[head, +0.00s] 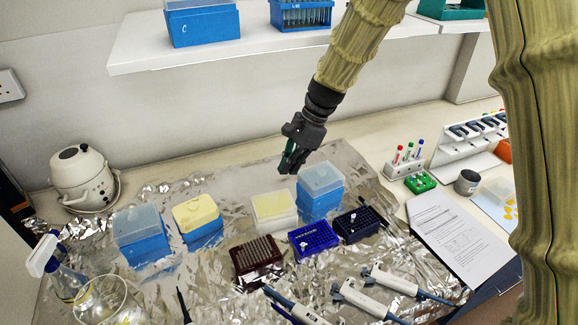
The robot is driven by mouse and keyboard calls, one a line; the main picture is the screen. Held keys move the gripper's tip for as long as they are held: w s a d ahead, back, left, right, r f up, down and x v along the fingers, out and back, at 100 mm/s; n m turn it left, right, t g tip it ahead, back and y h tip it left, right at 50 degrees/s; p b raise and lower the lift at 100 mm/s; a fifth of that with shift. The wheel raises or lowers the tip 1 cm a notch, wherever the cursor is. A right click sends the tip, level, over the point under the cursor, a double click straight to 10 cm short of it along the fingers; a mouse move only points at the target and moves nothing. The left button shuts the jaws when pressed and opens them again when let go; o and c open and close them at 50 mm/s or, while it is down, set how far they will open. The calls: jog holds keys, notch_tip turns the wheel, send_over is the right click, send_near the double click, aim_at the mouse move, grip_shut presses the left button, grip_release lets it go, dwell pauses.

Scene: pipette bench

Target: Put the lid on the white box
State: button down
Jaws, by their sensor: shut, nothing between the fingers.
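The white box (281,223) stands on the foil in the middle of the bench, with a pale yellow top face. I cannot tell whether that face is its contents or a cover, and I cannot make out a separate lid for it with certainty. My gripper (289,164) is shut and empty. In the picture it is just above the white box's back right corner, left of the top of a blue box with a translucent lid (321,178). It appears apart from both.
Left of the white box stand a blue box with a yellow top (198,211) and a blue box with a translucent top (139,224). Dark red (258,268) and blue racks (314,240) and pipettes (362,297) lie in front. A shelf (135,55) hangs above.

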jog(key=w+a+f+m+t, duration=0.2)
jog(key=w+a+m+t, duration=0.6)
jog(key=m, duration=1)
jog(key=m+g+h+p, duration=0.1)
jog(key=m+g+h, duration=0.5)
jog(key=m, duration=1.2)
send_over(273, 199)
notch_tip(273, 199, down, 3)
jog(key=shift+r+g+y, duration=0.15)
jog(key=shift+g+y, duration=0.45)
jog(key=shift+y, duration=0.1)
jog(key=shift+f+b, duration=1.4)
jog(key=shift+f, duration=0.3)
jog(key=shift+f, duration=0.5)
jog(key=shift+r, duration=0.1)
jog(key=shift+r+p, duration=1.75)
jog(key=shift+r, duration=0.7)
